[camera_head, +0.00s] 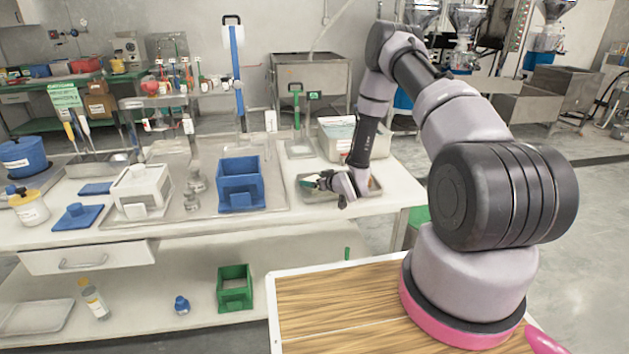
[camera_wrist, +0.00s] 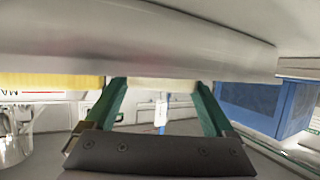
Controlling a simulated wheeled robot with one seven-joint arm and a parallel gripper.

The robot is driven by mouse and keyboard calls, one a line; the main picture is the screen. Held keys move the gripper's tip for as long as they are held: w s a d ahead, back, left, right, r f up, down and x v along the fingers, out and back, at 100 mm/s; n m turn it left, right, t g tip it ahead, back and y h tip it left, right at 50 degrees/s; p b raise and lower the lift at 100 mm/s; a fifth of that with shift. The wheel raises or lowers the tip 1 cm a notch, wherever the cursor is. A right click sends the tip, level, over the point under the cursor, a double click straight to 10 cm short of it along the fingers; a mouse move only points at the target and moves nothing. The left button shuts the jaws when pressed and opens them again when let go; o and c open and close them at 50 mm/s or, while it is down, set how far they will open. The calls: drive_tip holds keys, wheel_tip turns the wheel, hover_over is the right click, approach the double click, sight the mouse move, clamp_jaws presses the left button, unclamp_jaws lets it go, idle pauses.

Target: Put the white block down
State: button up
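My gripper (camera_head: 320,181) is low over the right part of the white table, with its green fingers pointing left. In the wrist view, my gripper (camera_wrist: 161,88) has a pale, whitish block (camera_wrist: 163,84) spanning the gap between its fingertips. Only a strip of this block shows; a grey curved shape hides the part above. In the head view the block is too small to make out clearly.
A shallow metal tray (camera_head: 313,197) lies under my gripper. A white bin (camera_head: 337,142) stands behind. Bare tabletop (camera_head: 290,215) lies in front.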

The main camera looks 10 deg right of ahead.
drive_tip(key=shift+r, duration=0.2)
drive_tip(key=v, duration=1.2)
drive_tip(key=w+d+r+m+g+h, duration=0.1)
drive_tip(key=w+d+r, duration=0.1)
drive_tip(key=r, duration=0.4)
drive_tip(key=w+d+r+h, duration=0.1)
drive_tip(key=d+r+h, duration=0.15)
drive_tip(key=r, duration=0.45)
drive_tip(key=s+d+r+m+g+h, duration=0.1)
drive_tip(key=s+r, duration=0.1)
drive_tip(key=r, duration=0.5)
drive_tip(key=s+d+r+m+g, duration=0.1)
drive_tip(key=s+r+m, duration=0.15)
drive_tip(key=r, duration=0.45)
drive_tip(key=s+a+r+m+g, duration=0.1)
drive_tip(key=s+r, duration=0.4)
drive_tip(key=s, duration=0.4)
drive_tip(key=s+a+r+m+y, duration=0.1)
drive_tip(key=s+a+r, duration=0.1)
drive_tip(key=s+r, duration=0.4)
drive_tip(key=s+a+r+m+g, duration=0.1)
drive_tip(key=s+r, duration=0.4)
drive_tip(key=s, duration=0.8)
drive_tip(key=shift+s+a+r+m+g+y, duration=0.3)
drive_tip(key=shift+a+m+y, duration=0.05)
drive_tip(key=shift+a+m, duration=0.2)
